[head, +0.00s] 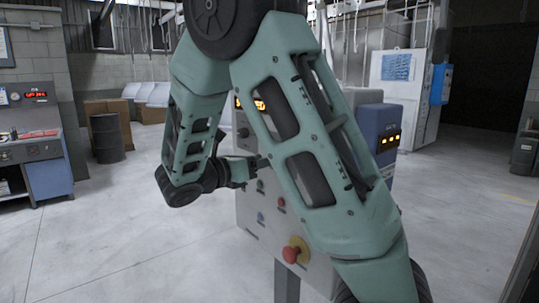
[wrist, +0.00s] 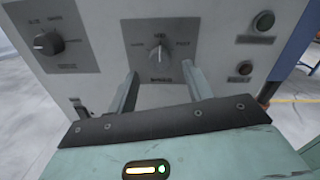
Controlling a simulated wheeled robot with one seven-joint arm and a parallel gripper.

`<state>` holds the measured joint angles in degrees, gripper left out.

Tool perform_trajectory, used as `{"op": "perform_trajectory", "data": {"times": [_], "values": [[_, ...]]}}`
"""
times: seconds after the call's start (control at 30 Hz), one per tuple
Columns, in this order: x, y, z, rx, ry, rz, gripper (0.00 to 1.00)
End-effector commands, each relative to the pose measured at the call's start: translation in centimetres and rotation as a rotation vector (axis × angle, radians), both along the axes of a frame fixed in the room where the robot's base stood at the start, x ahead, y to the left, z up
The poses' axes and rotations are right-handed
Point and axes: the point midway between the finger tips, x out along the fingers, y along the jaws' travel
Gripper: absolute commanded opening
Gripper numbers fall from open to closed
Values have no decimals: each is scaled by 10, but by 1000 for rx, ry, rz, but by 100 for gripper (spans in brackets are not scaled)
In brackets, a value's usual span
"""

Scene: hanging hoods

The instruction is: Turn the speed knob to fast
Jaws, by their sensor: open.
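A dark rotary knob (wrist: 158,54) on a grey label plate (wrist: 140,75) sits in the middle of the wrist view, its pointer roughly upright. Small words stand left, above, right and below it; they are too blurred to read surely. My gripper (wrist: 160,69) is open, one finger on each side below the knob, with nothing between them. Whether a finger touches the knob is unclear. In the head view my gripper (head: 255,163) is at the front of the grey control box (head: 265,222), partly hidden by my arm, and this knob cannot be made out there.
A second knob (wrist: 48,42) with its own plate is at the left. Two small round buttons, an upper one (wrist: 264,21) and a lower one (wrist: 246,68), are at the right. A red mushroom button (head: 292,252) is low on the box. The floor left of it is clear.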

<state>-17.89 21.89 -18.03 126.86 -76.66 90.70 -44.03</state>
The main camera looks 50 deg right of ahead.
Motion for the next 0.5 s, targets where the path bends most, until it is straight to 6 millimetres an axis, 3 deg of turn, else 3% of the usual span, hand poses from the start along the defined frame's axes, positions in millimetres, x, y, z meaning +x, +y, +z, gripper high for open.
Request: {"op": "perform_trajectory", "data": {"times": [0.2,0.5], "values": [[-5,-25,1,0,-1,-1,51],[-6,-31,0,0,0,1,51]]}}
